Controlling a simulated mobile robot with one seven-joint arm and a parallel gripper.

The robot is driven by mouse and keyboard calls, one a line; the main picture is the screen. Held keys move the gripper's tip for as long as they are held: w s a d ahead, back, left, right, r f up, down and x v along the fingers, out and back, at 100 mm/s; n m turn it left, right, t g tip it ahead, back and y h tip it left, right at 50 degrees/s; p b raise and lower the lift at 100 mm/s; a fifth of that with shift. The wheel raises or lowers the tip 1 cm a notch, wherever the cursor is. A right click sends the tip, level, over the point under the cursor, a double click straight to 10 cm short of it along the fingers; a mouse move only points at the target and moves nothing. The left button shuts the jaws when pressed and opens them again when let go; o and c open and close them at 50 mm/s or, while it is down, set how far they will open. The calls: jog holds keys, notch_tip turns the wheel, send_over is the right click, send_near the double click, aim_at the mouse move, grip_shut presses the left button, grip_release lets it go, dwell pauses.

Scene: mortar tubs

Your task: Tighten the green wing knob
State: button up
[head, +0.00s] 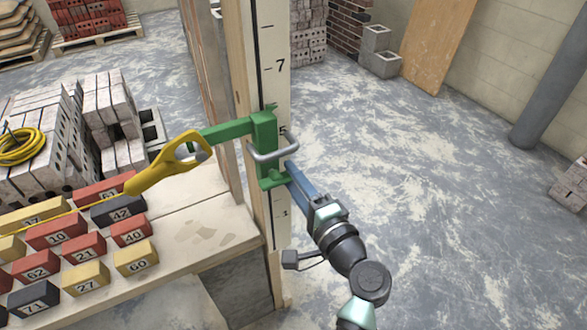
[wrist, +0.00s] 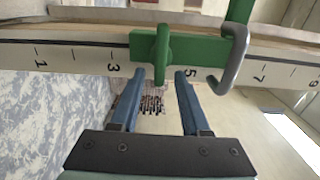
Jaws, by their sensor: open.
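The green wing knob (wrist: 162,55) shows in the wrist view as an upright wing on the green clamp (wrist: 142,48). In the head view the knob (head: 275,181) is low on the green clamp (head: 263,135), partly hidden by my gripper. My gripper (wrist: 160,74) is open, its two blue fingers apart, with the knob's lower end between or just ahead of the tips. I cannot tell whether they touch it. In the head view my gripper (head: 293,177) comes from the lower right. The clamp sits on the numbered upright board (head: 283,110).
A grey metal loop (head: 272,150) sticks out beside the knob. A yellow line holder (head: 165,165) hangs at the clamp's arm, its line running left. Numbered blocks (head: 87,278) cover the bench (head: 215,228) at left.

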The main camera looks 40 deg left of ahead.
jog(key=v, duration=1.2)
jog(key=shift+s+d, duration=0.2)
jog(key=shift+d, duration=0.15)
jog(key=w+d+r+n+t+h, duration=0.1)
jog(key=w+d+r+t+h, duration=0.25)
jog(key=r, duration=0.45)
jog(key=w+d+r+n+t+h, duration=0.2)
jog(key=w+r+t, duration=0.15)
jog(key=r, duration=0.45)
jog(key=w+d+r+n+t+h, duration=0.1)
jog(key=w+d+r+t+h, duration=0.25)
jog(key=r, duration=0.55)
jog(key=s+d+r+t+h, duration=0.35)
jog(key=s+r+t, duration=0.2)
jog(key=r, duration=0.55)
jog(key=s+d+r+t+h, duration=0.35)
jog(key=s+r, duration=0.35)
jog(key=r, duration=0.3)
notch_tip(320, 180, up, 15)
jog(key=t+p, duration=0.1)
jog(key=p, duration=1.3)
jog(key=shift+s+n+h+p, duration=0.3)
jog(key=shift+s, duration=0.05)
jog(key=shift+a+f, duration=0.1)
